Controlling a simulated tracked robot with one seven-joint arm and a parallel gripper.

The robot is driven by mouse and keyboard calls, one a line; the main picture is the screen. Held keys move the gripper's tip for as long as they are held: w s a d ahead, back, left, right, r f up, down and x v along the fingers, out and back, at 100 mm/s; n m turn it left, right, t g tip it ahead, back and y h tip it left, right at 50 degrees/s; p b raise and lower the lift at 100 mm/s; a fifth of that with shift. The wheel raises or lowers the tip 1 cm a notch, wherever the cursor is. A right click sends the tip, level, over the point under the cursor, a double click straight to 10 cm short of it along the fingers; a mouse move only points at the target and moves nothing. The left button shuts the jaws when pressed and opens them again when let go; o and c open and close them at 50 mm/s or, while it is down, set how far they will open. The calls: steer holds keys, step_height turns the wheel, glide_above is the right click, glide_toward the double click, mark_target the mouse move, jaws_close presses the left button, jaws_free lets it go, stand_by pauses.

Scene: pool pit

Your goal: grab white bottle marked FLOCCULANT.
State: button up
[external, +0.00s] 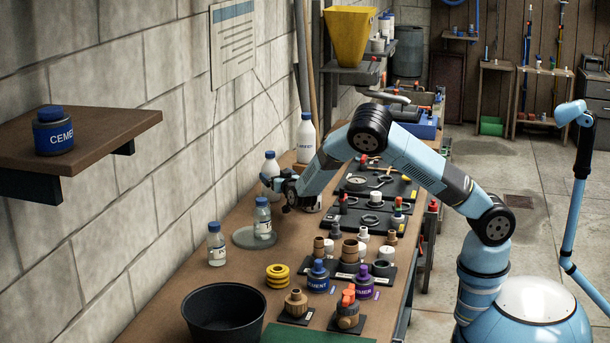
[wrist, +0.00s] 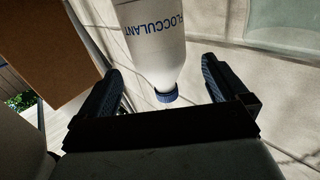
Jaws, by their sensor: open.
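The white bottle marked FLOCCULANT (wrist: 152,40) shows in the wrist view, with dark blue lettering and a blue cap. It appears cap-down in that picture, with its cap between and just beyond my open fingers. My gripper (wrist: 163,90) is empty, with a gap on both sides of the cap. In the external view my gripper (external: 268,186) is low over the bench near the wall. A white blue-capped bottle (external: 271,163) stands by its fingers, and a taller one (external: 306,138) stands behind my arm. I cannot read either label there.
Two clear blue-capped bottles (external: 216,246) stand nearer on the workbench (external: 180,287), one on a round grey disc (external: 243,238). Pipe fittings and jars crowd the right side. A black tub (external: 222,310) is in front. The block wall (external: 120,120) bounds the left.

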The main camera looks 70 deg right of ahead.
mark_target(274, 170)
steer(key=shift+x, duration=3.1)
steer(key=shift+r, duration=0.1)
steer(key=c, duration=1.4)
steer(key=shift+w, duration=0.1)
